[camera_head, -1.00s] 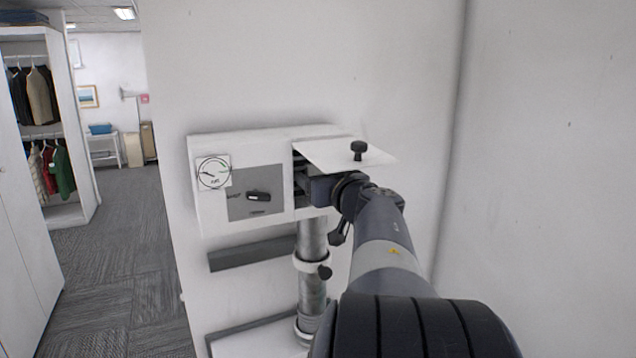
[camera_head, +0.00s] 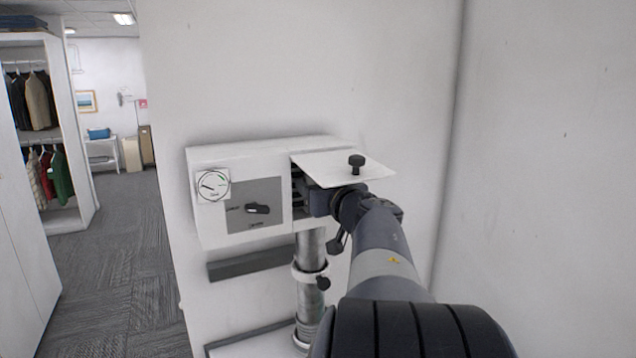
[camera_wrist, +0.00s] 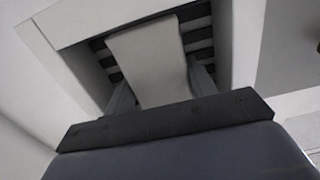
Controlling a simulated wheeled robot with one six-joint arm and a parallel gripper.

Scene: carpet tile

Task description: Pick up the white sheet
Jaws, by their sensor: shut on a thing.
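The white sheet (camera_wrist: 150,55) shows in the wrist view as a pale panel standing in front of dark slats inside an opening. My gripper (camera_wrist: 158,76) has one finger on each side of it and is shut on it. The sheet's lower end is hidden behind the gripper body. In the head view my gripper (camera_head: 318,197) reaches into the right-hand opening of a white wall box (camera_head: 240,154). The sheet itself is hidden there by the flap and my wrist.
A white flap (camera_head: 325,169) with a black knob (camera_head: 356,162) stands raised over the opening, just above my wrist. The box front carries a gauge (camera_head: 213,186) and a rotary switch (camera_head: 257,209). A metal pipe (camera_head: 311,262) runs below. Open carpet (camera_head: 130,260) lies left.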

